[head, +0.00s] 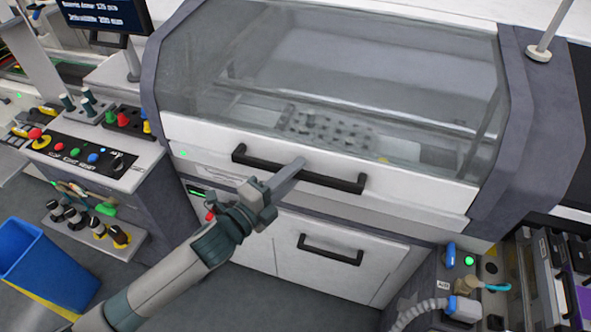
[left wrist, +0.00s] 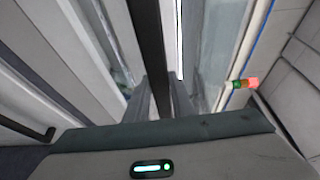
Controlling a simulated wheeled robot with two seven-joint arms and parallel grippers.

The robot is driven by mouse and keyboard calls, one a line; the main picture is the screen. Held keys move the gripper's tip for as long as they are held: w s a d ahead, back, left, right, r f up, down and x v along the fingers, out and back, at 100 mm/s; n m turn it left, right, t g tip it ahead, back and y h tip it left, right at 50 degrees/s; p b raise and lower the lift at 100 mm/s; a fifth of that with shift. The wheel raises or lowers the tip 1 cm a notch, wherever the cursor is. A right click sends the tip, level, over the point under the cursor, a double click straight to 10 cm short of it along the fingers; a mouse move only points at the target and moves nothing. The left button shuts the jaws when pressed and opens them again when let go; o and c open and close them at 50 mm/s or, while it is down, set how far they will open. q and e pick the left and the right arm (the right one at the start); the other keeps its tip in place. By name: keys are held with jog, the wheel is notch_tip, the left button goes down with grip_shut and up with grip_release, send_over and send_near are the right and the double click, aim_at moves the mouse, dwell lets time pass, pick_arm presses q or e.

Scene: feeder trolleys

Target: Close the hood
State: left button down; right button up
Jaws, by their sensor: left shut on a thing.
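The hood (head: 330,60) is a large clear cover with a white front edge and grey side frames, in the middle of the head view. It looks lowered over the machine bed; I cannot tell whether it is fully seated. Its black bar handle (head: 335,181) runs across the white front edge. My left gripper (head: 294,170) is at the middle of this handle, shut on it. In the left wrist view the black handle (left wrist: 149,40) runs between the fingers of the left gripper (left wrist: 161,95). My right gripper is not in view.
A second black handle (head: 330,249) is on the lower cabinet door. A control panel (head: 85,150) with coloured buttons and a blue bin (head: 40,262) stand at the left. A ribbed grey hose (head: 425,308) and feeder units (head: 560,275) are at the lower right. Grey floor lies below.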

pick_arm(q)
jog(key=shift+w+r, duration=0.1)
jog(key=shift+r, duration=0.1)
jog(key=c, duration=1.8)
grip_release()
jog(key=shift+o, duration=1.2)
jog(key=shift+f, duration=0.15)
jog(key=shift+s+a+f+b, duration=0.1)
jog(key=shift+s+a+b, duration=0.2)
jog(key=shift+s, duration=0.1)
jog(key=b+v, duration=0.6)
jog(key=v, duration=1)
jog(key=shift+s+a, duration=0.1)
